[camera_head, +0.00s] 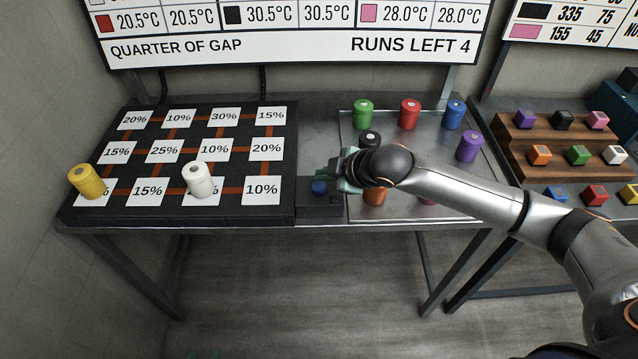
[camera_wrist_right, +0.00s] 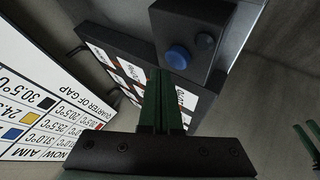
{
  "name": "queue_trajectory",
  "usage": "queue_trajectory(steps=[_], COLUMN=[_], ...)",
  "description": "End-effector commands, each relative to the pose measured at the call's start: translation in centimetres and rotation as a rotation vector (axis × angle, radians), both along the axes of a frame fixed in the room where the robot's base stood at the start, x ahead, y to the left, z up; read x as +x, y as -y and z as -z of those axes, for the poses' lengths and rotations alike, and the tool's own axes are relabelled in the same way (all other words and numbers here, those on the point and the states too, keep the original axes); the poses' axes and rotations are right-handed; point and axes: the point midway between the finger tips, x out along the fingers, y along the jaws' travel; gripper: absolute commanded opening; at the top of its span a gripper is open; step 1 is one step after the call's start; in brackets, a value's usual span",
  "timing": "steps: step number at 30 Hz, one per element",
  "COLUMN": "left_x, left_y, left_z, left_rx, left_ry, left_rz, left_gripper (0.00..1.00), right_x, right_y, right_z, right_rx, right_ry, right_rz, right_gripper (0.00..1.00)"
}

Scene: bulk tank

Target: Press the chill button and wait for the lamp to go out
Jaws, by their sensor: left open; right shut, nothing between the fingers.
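The blue chill button (camera_head: 319,187) sits on a small dark box (camera_head: 318,211) at the table's front, between the black board and the metal tray. It also shows in the right wrist view (camera_wrist_right: 178,57). Beside it is a small dark round lamp (camera_head: 334,199), also in the right wrist view (camera_wrist_right: 205,40); it looks unlit. My right gripper (camera_head: 343,172) is shut and empty, just right of the button in the head view. Its green fingers (camera_wrist_right: 160,80) point toward the box; I see no contact. My left gripper (camera_head: 205,355) barely shows at the bottom edge, open.
The black board (camera_head: 290,150) holds percentage cards, a yellow canister (camera_head: 86,182) and a white canister (camera_head: 198,180). The metal tray (camera_head: 485,205) holds several coloured canisters, partly behind my right arm. A sign (camera_head: 290,45) stands behind. Coloured cubes sit on a wooden rack (camera_head: 520,150) at right.

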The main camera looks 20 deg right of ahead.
Motion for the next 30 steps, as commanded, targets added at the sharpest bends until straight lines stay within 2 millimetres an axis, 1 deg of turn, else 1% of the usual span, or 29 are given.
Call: queue_trajectory(steps=[22, 30], left_x=[-0.02, -0.03], left_y=[0.00, 0.00], left_z=[0.02, -0.25], left_rx=[0.000, 0.000], left_ry=[-0.001, -0.001], left_rz=[0.000, 0.000], left_gripper=[0.50, 0.50], right_x=[0.00, -0.01], right_y=[0.01, -0.03], right_z=[0.02, 0.76], right_rx=[0.000, 0.001], right_ry=[0.000, 0.000], right_rz=[0.000, -0.001], right_gripper=[0.00, 0.00])
